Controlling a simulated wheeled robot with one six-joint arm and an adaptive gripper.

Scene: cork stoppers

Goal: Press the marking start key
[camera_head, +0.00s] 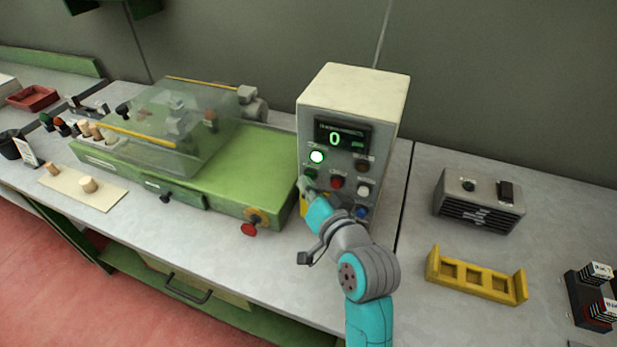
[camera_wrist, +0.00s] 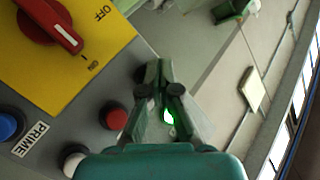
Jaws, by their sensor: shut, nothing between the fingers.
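The cream control box (camera_head: 354,100) stands on the bench with a display reading 0. Its face has a lit green lamp (camera_head: 317,157), a red button (camera_head: 337,182), a white button (camera_head: 362,190) and a blue button (camera_head: 361,212). I cannot read which one is the marking start key. My gripper (camera_head: 305,184) is shut and empty at the left side of the box face, below the lit lamp; contact cannot be told. In the wrist view, the red button (camera_wrist: 116,119) is beside the fingers, and a green glow (camera_wrist: 168,117) shows between them.
A yellow panel with a red OFF/ON knob (camera_wrist: 47,20) is close to my gripper. A green machine (camera_head: 235,170) with a clear cover stands left of the box. A grey vented unit (camera_head: 479,200) and yellow rack (camera_head: 475,277) are at right.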

